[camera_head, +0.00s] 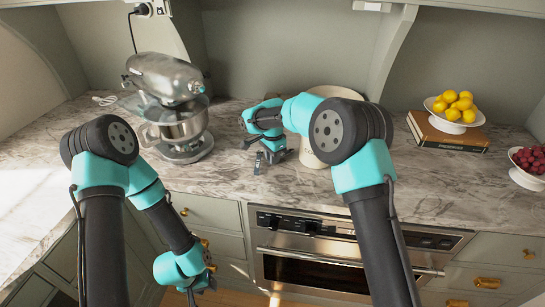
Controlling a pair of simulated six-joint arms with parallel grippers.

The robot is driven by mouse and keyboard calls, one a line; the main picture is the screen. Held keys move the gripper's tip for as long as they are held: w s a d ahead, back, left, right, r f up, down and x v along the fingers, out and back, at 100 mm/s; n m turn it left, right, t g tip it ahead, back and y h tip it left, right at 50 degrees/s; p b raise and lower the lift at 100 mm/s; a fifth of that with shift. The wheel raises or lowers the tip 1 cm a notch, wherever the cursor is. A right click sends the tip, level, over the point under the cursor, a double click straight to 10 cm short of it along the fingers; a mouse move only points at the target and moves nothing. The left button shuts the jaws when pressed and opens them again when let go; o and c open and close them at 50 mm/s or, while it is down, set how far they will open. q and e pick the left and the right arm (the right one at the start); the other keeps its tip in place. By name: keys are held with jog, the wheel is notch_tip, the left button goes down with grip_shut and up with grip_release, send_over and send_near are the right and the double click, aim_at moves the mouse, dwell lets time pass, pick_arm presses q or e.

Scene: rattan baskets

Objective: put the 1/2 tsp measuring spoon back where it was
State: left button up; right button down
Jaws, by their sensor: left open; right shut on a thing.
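My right gripper (266,158) is low over the counter, between the stand mixer and the cream canister. It is shut on a small grey thing, mostly hidden by the fingers; I cannot tell whether this is the 1/2 tsp measuring spoon. No measuring spoon can be made out elsewhere in view. My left gripper (192,292) hangs in front of the lower drawers, below the counter's front edge. It is open, and its fingertips are small and dark near the bottom of the view.
A stand mixer (165,80) with a steel bowl (178,127) stands left of my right gripper. A cream canister (309,155) is partly hidden behind my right arm. A book (447,135) under a lemon bowl (455,116) and a bowl of red fruit (527,178) stand right.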

jog(key=shift+f, duration=0.1)
jog(key=c, duration=1.1)
grip_release()
jog(key=shift+o, duration=0.2)
notch_tip(320, 180, up, 12)
